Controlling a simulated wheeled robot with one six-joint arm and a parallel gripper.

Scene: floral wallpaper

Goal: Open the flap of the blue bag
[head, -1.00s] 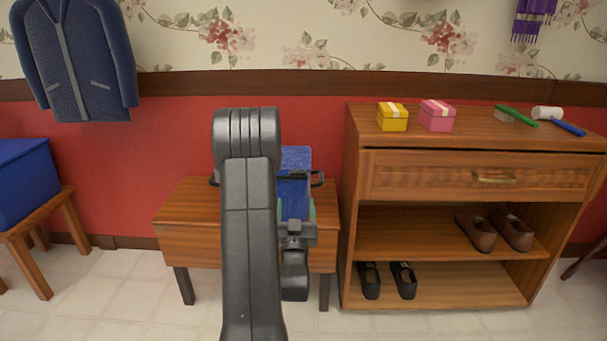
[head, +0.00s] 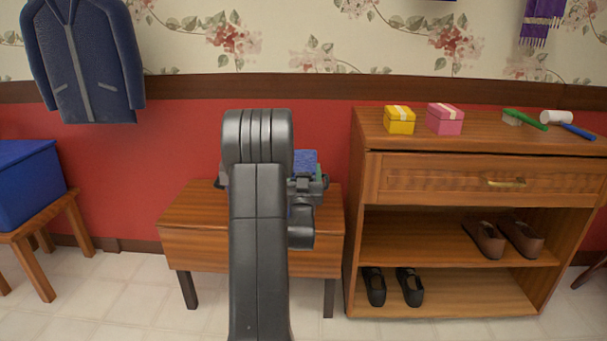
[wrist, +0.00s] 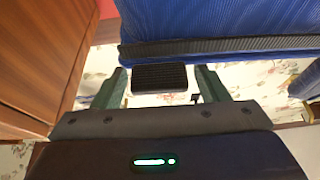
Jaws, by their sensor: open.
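The blue bag (head: 306,158) is on the small wooden bench in the head view, mostly hidden behind my arm. In the wrist view the bag's blue ribbed fabric (wrist: 225,20) fills the top, edged by a dark band (wrist: 220,45). A black ridged tab (wrist: 160,77) lies between the fingers of my gripper (wrist: 162,84), just beyond that band. The fingers are open, one on each side of the tab, with gaps on both sides. In the head view my gripper is close against the bag, its fingertips mostly hidden. How far the flap stands open cannot be told.
A blue box (head: 25,180) sits on a stool at left. Floor in front is clear.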

